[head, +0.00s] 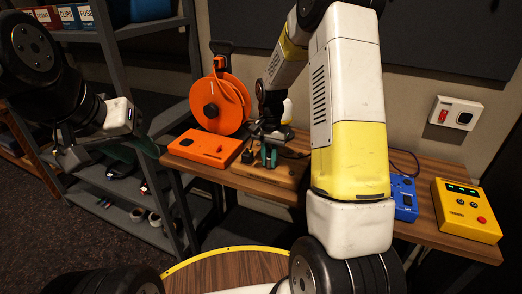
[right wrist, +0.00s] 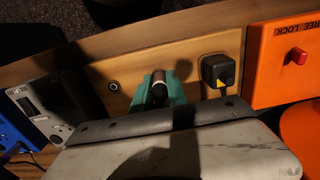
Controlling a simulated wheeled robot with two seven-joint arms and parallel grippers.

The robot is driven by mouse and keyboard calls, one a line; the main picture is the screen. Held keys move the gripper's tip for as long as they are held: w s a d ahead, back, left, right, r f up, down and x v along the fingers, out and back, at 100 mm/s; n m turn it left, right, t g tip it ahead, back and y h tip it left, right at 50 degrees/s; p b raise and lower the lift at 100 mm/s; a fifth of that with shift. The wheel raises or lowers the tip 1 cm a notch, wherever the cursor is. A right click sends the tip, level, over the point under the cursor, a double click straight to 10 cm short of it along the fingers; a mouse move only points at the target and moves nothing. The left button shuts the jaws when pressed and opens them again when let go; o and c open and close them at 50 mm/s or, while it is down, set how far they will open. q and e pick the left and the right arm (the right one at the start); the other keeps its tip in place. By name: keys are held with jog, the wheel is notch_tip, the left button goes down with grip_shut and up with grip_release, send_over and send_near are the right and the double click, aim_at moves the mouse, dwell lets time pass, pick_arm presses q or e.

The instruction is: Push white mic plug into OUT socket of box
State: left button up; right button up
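My right gripper (head: 269,155) points down at a wooden board (head: 288,174) on the desk. In the right wrist view its teal fingers (right wrist: 160,92) are close together on both sides of a dark plug with a pale ring (right wrist: 157,87), apparently the white mic plug. The fingers look shut on it; its lower end is hidden. A grey box with small sockets (right wrist: 42,108) lies to the left of the board in the right wrist view; I cannot read an OUT label. My left gripper (head: 128,148) hangs in front of the shelf, far from the desk; its fingers are dark and unclear.
A black plug with a yellow mark (right wrist: 218,72) and an empty round hole (right wrist: 113,86) flank the held plug. An orange box (head: 205,148) and orange cable reel (head: 220,104) stand left on the desk. A blue box (head: 403,197) and yellow box (head: 466,210) stand right.

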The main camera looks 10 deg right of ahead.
aim_at(269, 153)
grip_shut()
dwell(1.0)
jog(key=shift+r, duration=3)
